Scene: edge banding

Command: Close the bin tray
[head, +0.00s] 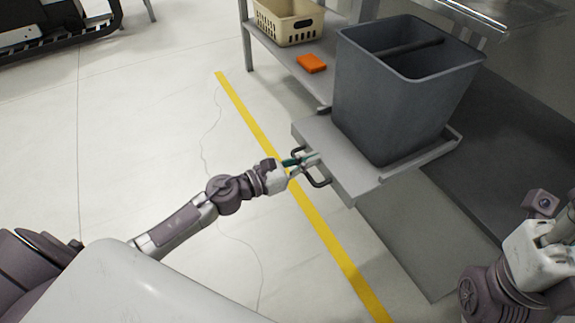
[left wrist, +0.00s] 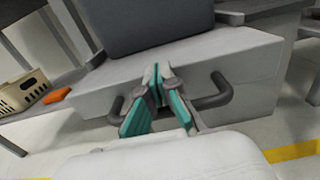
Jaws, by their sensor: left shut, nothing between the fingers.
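The bin tray (head: 345,178) is a grey pull-out drawer with a dark handle (head: 318,181) on its front; it stands out from under the metal table. A grey bin (head: 395,105) stands upright on it. My left gripper (head: 312,158) is shut and empty, at the tray front by the handle. In the left wrist view its teal-padded fingers (left wrist: 160,88) lie across the middle of the handle (left wrist: 222,95), in front of the tray face (left wrist: 255,75). I cannot tell whether they touch it. My right arm is at the right edge, its fingers hidden.
A beige basket (head: 287,20) and an orange block (head: 312,63) sit on the low shelf left of the bin. A yellow floor line (head: 262,133) runs past the tray.

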